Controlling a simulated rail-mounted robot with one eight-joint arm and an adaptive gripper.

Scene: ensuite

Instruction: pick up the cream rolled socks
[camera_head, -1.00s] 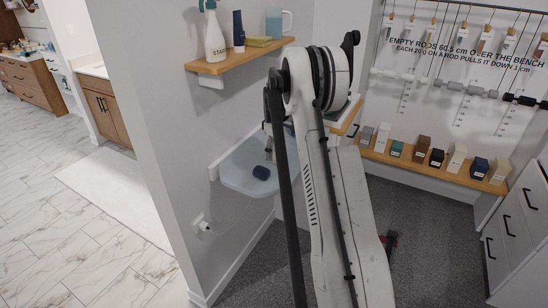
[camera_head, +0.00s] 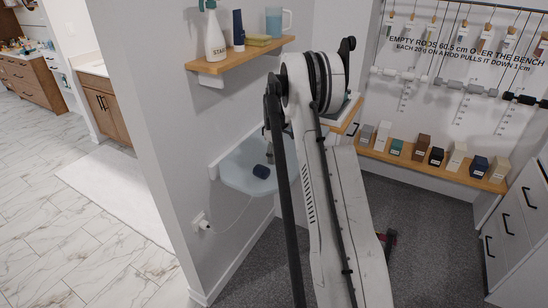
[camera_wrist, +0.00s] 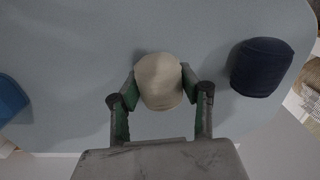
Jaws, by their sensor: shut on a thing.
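The cream rolled socks (camera_wrist: 159,82) show in the wrist view as a rounded cream bundle between my two fingers. My gripper (camera_wrist: 160,92) is shut on them, with a green-lined finger on each side. They are over a pale blue-grey surface; I cannot tell whether they still touch it. In the head view my gripper is mostly hidden behind my own arm, and the cream socks cannot be made out there.
A blue item (camera_wrist: 10,98) is at left. A wooden shelf (camera_head: 215,66) with a spray bottle (camera_head: 214,38) hangs above.

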